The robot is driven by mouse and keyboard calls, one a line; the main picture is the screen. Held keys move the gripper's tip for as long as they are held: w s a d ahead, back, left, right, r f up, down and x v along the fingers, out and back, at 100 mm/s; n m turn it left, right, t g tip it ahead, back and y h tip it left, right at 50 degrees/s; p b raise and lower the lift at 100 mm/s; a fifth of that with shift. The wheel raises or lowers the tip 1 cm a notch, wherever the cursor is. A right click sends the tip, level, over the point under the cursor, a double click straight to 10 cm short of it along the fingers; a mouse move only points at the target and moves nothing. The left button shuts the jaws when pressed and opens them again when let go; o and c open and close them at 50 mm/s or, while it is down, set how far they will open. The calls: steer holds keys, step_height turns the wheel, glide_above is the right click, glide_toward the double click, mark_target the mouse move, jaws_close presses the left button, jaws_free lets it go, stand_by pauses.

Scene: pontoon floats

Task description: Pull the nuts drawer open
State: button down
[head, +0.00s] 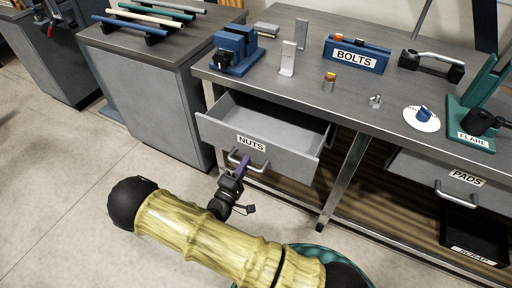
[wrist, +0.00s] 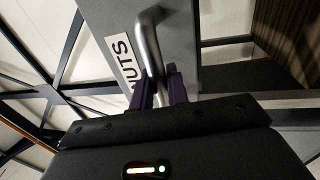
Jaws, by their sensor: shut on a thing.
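The nuts drawer (head: 222,130) is under the workbench and stands well out from it, its grey inside showing and looking empty. Its front carries a NUTS label and a silver bar handle (head: 258,165). My gripper (head: 241,168) is at the handle, with its dark purple fingers shut on the bar. In the wrist view the handle (wrist: 150,45) runs down between the fingertips (wrist: 165,88), beside the partly hidden NUTS label (wrist: 122,62).
A PADS drawer (head: 437,185) is at the right, above a black SCRAP bin (head: 474,235). The bench top (head: 310,110) holds a blue vise (head: 235,50), a BOLTS box (head: 355,55) and a green FLARE tool (head: 478,110). A grey cabinet (head: 155,105) stands left. Open floor lies in front.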

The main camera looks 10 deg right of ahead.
steer(key=v, duration=0.4)
steer(key=r+v, duration=0.1)
steer(key=shift+s+a, duration=0.3)
steer(key=shift+s, duration=0.1)
steer(key=c, duration=1.4)
jaws_free()
steer(key=shift+c, duration=0.2)
steer(key=v, duration=1.7)
steer(key=shift+b, duration=0.3)
steer(key=shift+s+a+f, duration=0.15)
